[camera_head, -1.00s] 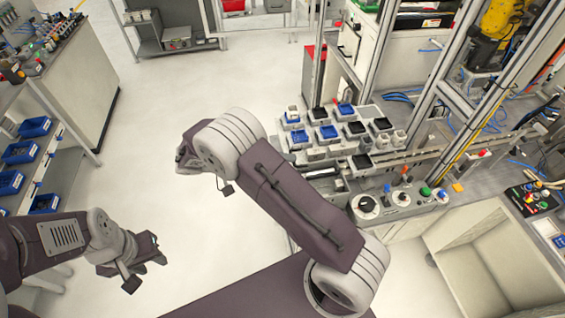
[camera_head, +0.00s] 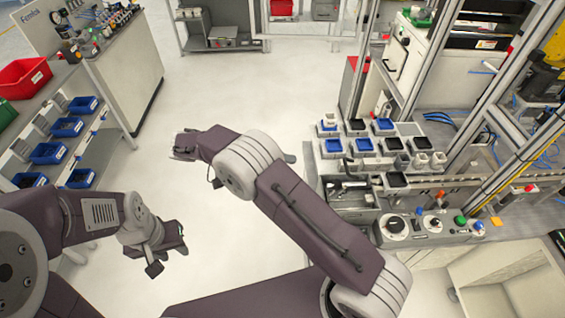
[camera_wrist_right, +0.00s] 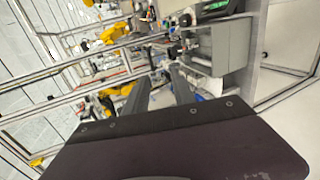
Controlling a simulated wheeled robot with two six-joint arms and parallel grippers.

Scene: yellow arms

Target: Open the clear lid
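I cannot make out a clear lid for certain in any view. A grey open-looking box (camera_head: 350,196) with small items inside stands at the near left of the workstation in the head view; whether a clear cover lies over it I cannot tell. My right gripper (camera_head: 184,146) is over the open floor, well left of the workstation. In the right wrist view its two fingers (camera_wrist_right: 160,84) stand apart with nothing between them. My left gripper (camera_head: 172,242) is lower in the head view, also over the floor and touching nothing; its fingers are too small to read.
A control panel with knobs and coloured buttons (camera_head: 432,226) sits beside the grey box. Several blue and black trays (camera_head: 363,145) lie behind it. Metal posts (camera_head: 437,55) rise at the right. A shelf with a red bin (camera_head: 24,78) stands left. The floor between is clear.

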